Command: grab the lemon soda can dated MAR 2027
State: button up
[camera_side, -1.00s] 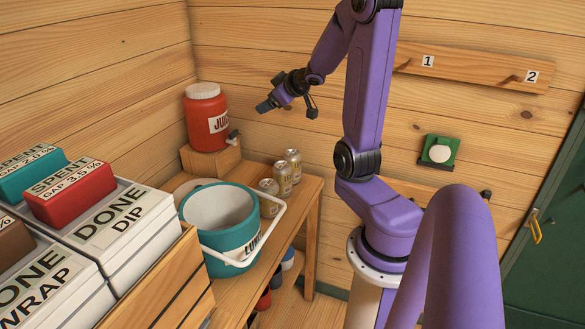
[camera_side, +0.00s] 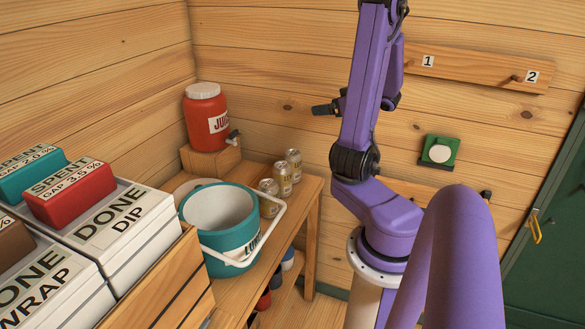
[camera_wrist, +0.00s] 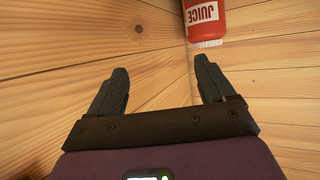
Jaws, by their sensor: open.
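My gripper (camera_side: 322,110) is up in the air above and to the right of the cans, near the wall. In the wrist view my gripper (camera_wrist: 158,82) has its two fingers spread with nothing between them. No can shows in the wrist view.
A teal bucket (camera_side: 203,238) with a white handle stands at the bench's front. A red juice dispenser (camera_side: 206,120) sits on a wooden block (camera_side: 211,160) in the corner; it also shows in the wrist view (camera_wrist: 204,14). White DONE boxes (camera_side: 135,232) stand at left. Air above the cans is clear.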

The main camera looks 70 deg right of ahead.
send_near(299, 159)
jog(key=x, duration=0.8)
jog(key=shift+w+d+f, duration=0.1)
jog(key=shift+w, duration=0.2)
jog(key=shift+f+x, duration=0.2)
jog(key=shift+x, duration=2.3)
jog(key=c, duration=1)
jog(key=shift+r, duration=0.1)
